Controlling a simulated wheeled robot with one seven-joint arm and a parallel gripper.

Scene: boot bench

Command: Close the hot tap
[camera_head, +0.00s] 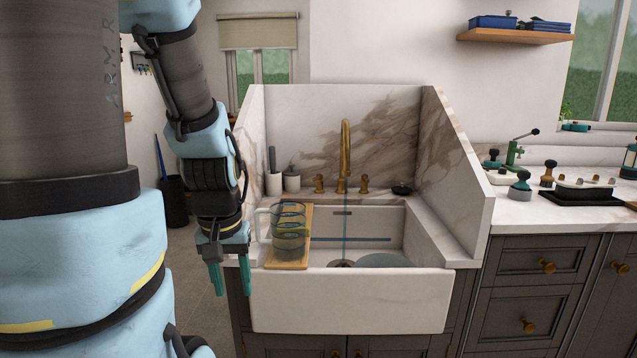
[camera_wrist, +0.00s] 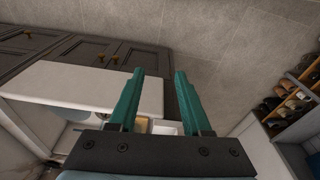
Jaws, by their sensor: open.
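A brass tap (camera_head: 346,150) rises at the back of the white sink (camera_head: 350,300), and a thin stream of water (camera_head: 344,235) falls from it into the basin. Two brass handles flank the spout, a left handle (camera_head: 319,184) and a right handle (camera_head: 364,184). No hot or cold marking is readable. My gripper (camera_head: 231,280) is open and empty, pointing down at the left front of the sink, well short of the handles. In the wrist view my gripper (camera_wrist: 159,76) has its two green fingers apart with nothing between them. The handles do not show there.
A wooden board (camera_head: 290,264) with clear glassware (camera_head: 290,228) lies across the sink's left side. High marble side panels (camera_head: 458,165) flank the basin. A dark dish (camera_head: 401,190) is right of the tap. Dispensers (camera_head: 291,180) stand at the left back. Floor (camera_head: 205,270) shows left of the sink.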

